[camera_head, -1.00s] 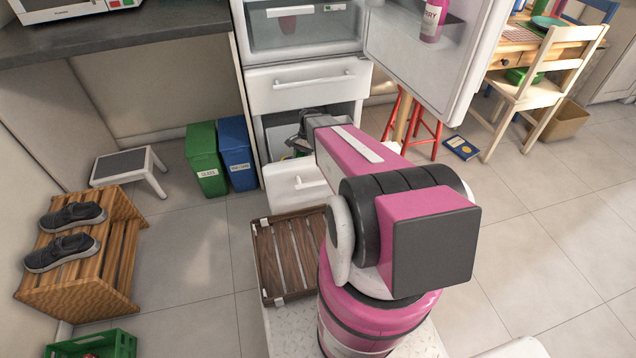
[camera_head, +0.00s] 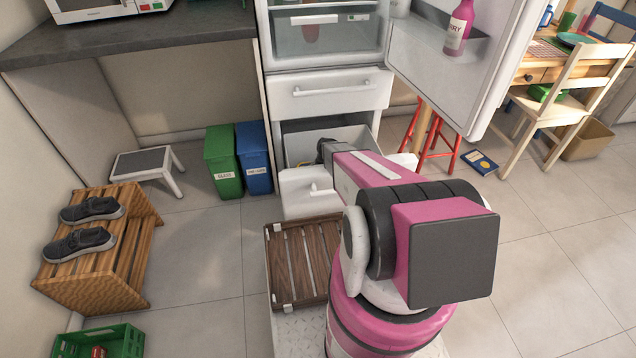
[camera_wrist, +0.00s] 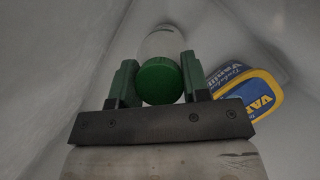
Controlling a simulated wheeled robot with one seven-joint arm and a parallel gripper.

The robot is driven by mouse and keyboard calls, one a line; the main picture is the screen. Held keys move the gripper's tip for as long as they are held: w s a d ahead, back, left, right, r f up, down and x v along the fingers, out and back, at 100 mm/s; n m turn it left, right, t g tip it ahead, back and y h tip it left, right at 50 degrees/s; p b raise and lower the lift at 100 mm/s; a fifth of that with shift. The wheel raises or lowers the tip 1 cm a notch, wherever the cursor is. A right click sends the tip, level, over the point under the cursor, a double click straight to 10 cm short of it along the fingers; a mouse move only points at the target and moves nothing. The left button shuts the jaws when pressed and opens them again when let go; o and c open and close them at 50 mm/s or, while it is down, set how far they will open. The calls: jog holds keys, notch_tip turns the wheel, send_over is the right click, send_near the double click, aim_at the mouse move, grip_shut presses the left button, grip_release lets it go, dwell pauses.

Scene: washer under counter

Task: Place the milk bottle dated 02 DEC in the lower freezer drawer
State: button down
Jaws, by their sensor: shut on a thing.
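The lower freezer drawer (camera_head: 300,192) is pulled open, with the drawer above it shut. My gripper (camera_wrist: 158,70) is inside the open drawer, shut on a milk bottle (camera_wrist: 160,43) with a green cap. In the wrist view the cap (camera_wrist: 160,82) faces the camera between the two green fingers. The whitish bottle body extends beyond, mostly hidden; its date cannot be read, and I cannot tell whether it touches the drawer floor. In the head view my arm hides most of the gripper and the bottle.
A blue and yellow tub (camera_wrist: 255,92) lies right of the bottle in the drawer. Pale drawer walls are close on both sides. The fridge door (camera_head: 455,60) stands open at right, above a red stool (camera_head: 436,150). Green (camera_head: 222,160) and blue bins (camera_head: 254,158) stand left of the drawer.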

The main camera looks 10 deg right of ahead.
jog(key=shift+f, duration=0.1)
jog(key=c, duration=0.6)
grip_release()
jog(key=v, duration=1.2)
